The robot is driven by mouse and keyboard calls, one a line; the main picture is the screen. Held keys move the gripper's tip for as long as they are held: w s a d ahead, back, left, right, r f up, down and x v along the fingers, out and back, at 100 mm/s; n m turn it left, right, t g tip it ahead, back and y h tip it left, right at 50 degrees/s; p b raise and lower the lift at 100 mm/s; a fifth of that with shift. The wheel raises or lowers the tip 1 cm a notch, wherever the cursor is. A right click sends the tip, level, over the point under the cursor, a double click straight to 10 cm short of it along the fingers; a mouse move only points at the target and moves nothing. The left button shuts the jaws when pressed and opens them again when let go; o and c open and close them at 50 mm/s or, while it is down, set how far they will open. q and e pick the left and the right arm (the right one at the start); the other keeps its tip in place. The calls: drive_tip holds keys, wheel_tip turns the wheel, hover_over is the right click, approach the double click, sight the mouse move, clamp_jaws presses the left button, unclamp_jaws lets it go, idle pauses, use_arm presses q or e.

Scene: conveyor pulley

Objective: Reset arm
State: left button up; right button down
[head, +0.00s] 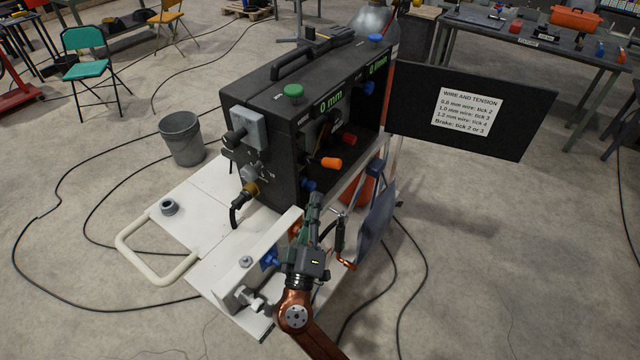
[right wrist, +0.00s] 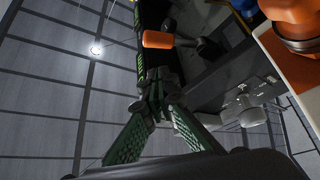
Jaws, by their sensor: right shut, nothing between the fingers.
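My right arm, copper-coloured, comes in from the bottom edge of the head view. Its dark green gripper (head: 314,200) points away from me, in front of the open side of a black machine box (head: 262,115). The gripper is shut and empty; the closed fingers also show in the right wrist view (right wrist: 156,98). In the head view the fingertips are below an orange knob (head: 331,163), apart from it in the picture. That orange part seems to show above the fingers in the right wrist view (right wrist: 158,40). My left gripper is in neither view.
The box stands on a white cart (head: 205,205) with a cream handle (head: 130,250). Its open black door (head: 540,112) juts right, bearing a wire and tension label. A grey bucket (head: 182,140) stands left. Cables cross the floor. A workbench (head: 470,40) is at the back right.

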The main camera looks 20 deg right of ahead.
drive_tip(key=shift+v, duration=0.8)
